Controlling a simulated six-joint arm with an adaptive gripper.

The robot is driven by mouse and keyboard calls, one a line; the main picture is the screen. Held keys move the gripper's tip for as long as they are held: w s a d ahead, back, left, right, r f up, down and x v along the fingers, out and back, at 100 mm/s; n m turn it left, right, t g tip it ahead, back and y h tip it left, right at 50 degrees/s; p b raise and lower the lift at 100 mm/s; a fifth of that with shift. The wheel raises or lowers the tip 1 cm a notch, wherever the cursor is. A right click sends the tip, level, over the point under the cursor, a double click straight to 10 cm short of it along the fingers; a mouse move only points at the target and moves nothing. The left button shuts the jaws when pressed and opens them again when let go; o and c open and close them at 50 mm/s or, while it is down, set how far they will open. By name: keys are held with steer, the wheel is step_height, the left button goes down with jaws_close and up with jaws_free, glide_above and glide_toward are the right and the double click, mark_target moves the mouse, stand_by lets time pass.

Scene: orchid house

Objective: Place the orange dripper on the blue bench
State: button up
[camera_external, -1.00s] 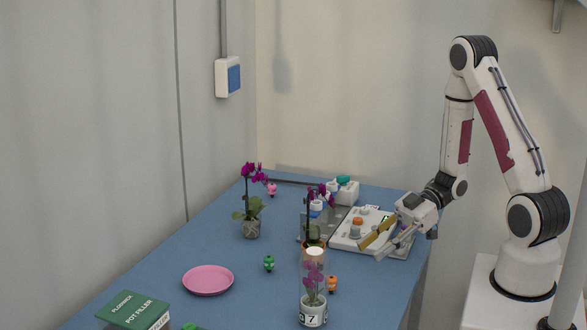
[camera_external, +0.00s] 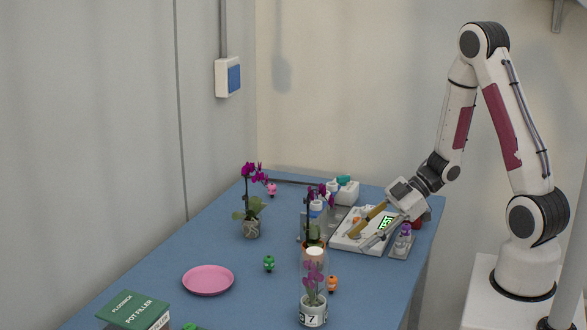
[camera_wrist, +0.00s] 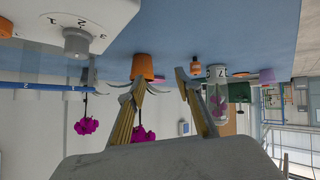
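The small orange dripper (camera_external: 333,284) stands on the blue bench (camera_external: 239,301), just right of the pot marked 7, in the external view. In the wrist view the orange dripper (camera_wrist: 195,66) shows beyond the fingertips, near the top of the right finger. My gripper (camera_external: 359,242) is over the white panel at the bench's right side, well apart from this dripper. In the wrist view my gripper (camera_wrist: 160,88) has its fingers spread, with nothing held between them. My fingers hide part of the panel.
The white panel (camera_external: 343,241) has a green TEST display (camera_external: 386,223). A purple item (camera_external: 406,229) stands beside it. Potted orchids, a clear-sleeved pot 7 (camera_external: 313,314), a green dripper (camera_external: 269,263) and a pink saucer (camera_external: 208,281) stand on the bench.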

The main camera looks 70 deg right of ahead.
steer(key=w+d+r+m+t+h, duration=0.1)
steer(key=w+d+r+m+h, duration=0.1)
steer(key=w+d+r+h, duration=0.35)
steer(key=s+d+r+m+h, duration=0.3)
steer(key=s+r+m+h, duration=0.15)
steer(key=r, duration=0.55)
steer(key=s+a+r+m+g+y, duration=0.1)
steer(key=s+a+r+m, duration=0.1)
steer(key=s+a, duration=0.4)
steer(key=s+a+r+m+g+y, duration=0.2)
steer(key=s+a, duration=0.5)
steer(key=s, duration=0.6)
steer(key=shift+s+a+r+g, duration=0.25)
steer(key=shift+a+r+g, duration=0.05)
steer(key=shift+r, duration=0.2)
